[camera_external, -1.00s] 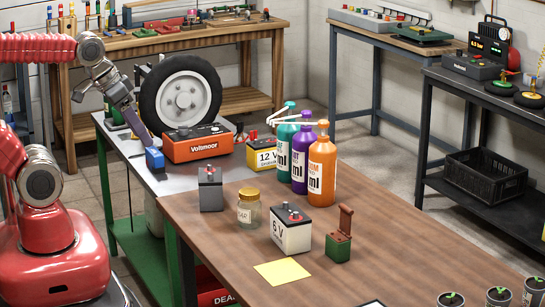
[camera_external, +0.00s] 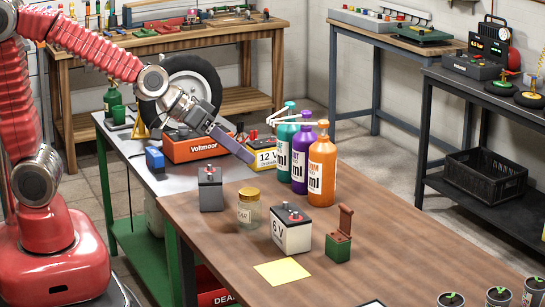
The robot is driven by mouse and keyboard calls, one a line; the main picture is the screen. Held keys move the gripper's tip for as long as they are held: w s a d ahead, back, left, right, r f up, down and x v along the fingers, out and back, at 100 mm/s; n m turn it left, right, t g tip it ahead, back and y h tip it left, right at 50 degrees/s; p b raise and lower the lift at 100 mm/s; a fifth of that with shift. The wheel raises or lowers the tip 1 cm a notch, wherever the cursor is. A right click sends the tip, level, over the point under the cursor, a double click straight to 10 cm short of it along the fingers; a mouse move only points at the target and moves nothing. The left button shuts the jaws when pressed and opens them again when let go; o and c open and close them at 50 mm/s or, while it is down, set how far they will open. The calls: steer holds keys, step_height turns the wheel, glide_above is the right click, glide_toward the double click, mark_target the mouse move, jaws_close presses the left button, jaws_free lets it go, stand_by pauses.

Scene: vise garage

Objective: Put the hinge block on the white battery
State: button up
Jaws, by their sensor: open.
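The white battery (camera_external: 291,233), marked 6 V with a dark top and red terminals, stands on the brown bench. What looks like the hinge block (camera_external: 339,247), a green block with an upright brown flap, stands on the bench just right of the battery, apart from it. My gripper (camera_external: 250,157) is in the air to the upper left of both, in front of the yellow 12 V battery in the picture. It is open and holds nothing I can see; the gap between its fingers is hard to make out from this side.
A glass jar (camera_external: 249,209) and a grey battery (camera_external: 210,190) stand left of the white battery. Orange (camera_external: 322,172), purple (camera_external: 300,165) and teal (camera_external: 285,150) bottles stand behind it. A yellow sheet (camera_external: 282,272) lies in front.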

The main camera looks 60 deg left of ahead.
steer(key=w+d+f+t, duration=0.2)
steer(key=w+d+f, duration=0.4)
steer(key=d, duration=0.3)
steer(key=n+t+y, duration=0.1)
steer(key=t+y, duration=0.2)
steer(key=y, duration=0.1)
glide_toward(332, 239)
steer(key=v, duration=0.3)
steer(key=shift+s+a+r, duration=0.15)
steer(key=shift+s+r, duration=0.15)
steer(key=shift+r, duration=0.05)
steer(key=x, duration=0.8)
steer(key=shift+w+f, duration=0.1)
steer(key=shift+f, duration=0.15)
steer(key=shift+w, duration=0.15)
steer(key=shift+g, duration=0.3)
steer(key=shift+x, duration=2.65)
steer(key=shift+r, duration=0.1)
